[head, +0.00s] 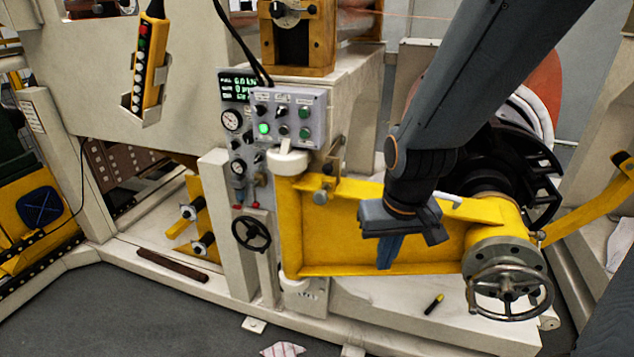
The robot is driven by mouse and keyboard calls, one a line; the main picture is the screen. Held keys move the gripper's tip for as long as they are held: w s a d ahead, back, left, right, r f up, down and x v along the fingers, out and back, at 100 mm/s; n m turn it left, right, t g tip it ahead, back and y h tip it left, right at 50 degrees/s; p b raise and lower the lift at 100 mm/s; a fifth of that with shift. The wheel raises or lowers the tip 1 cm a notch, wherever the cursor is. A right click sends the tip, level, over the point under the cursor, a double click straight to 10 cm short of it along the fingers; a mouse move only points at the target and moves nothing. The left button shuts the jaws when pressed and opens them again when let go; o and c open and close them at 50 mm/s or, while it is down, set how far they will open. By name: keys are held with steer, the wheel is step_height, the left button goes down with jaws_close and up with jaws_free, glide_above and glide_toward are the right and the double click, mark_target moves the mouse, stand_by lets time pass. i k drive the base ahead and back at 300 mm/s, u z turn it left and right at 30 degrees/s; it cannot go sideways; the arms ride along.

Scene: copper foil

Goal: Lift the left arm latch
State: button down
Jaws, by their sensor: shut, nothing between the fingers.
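The yellow swing arm (335,235) reaches from a white hinge post on the left to a round hub with a handwheel (510,290) on the right. A small brass-coloured bracket with a metal knob (321,196) sits on its top edge near the hinge. A pale rod-like handle (447,199) shows on the top edge behind my wrist. I cannot tell for sure which of these is the latch. My gripper (388,258) is shut and empty, pointing down in front of the yellow arm's face. It hides part of that arm, and contact with it cannot be told.
A control box (290,117) with a lit green button stands above the hinge. A yellow pendant (148,65) hangs at the upper left. A yellow lever (590,205) slants at the right. A black-and-yellow marker (434,304) lies on the white base. Grey floor is open at lower left.

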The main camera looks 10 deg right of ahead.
mark_target(331, 168)
steer(key=u, duration=2.3)
steer(key=k, duration=0.85)
steer(key=z, duration=1.85)
steer(key=i, duration=0.45)
steer(key=z, duration=0.05)
